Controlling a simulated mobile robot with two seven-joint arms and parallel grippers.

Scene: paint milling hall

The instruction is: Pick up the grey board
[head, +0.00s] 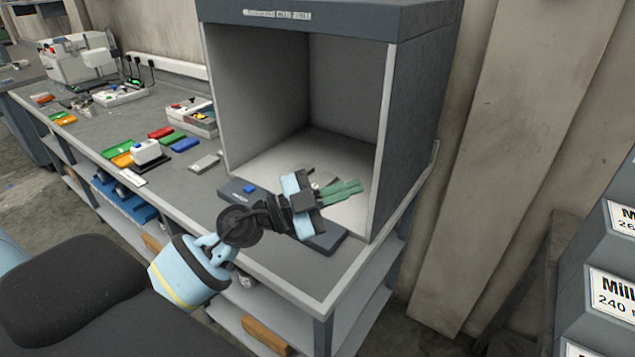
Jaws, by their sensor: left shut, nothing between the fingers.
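A small flat grey board (205,163) lies on the grey workbench (190,185), just left of the opening of a box-shaped cabinet. My left gripper (356,188) reaches into the mouth of the cabinet (262,100), to the right of the board and well apart from it. Its green fingers are shut with nothing between them. Part of the cabinet floor behind the gripper is hidden, and a small greyish shape there is too unclear to name. My right gripper is not in view.
Red (161,132), green (172,139) and blue (185,145) boards lie left of the grey one, near a small white device (147,151). An open box (190,115) stands behind them. The cabinet's side wall bounds the right.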

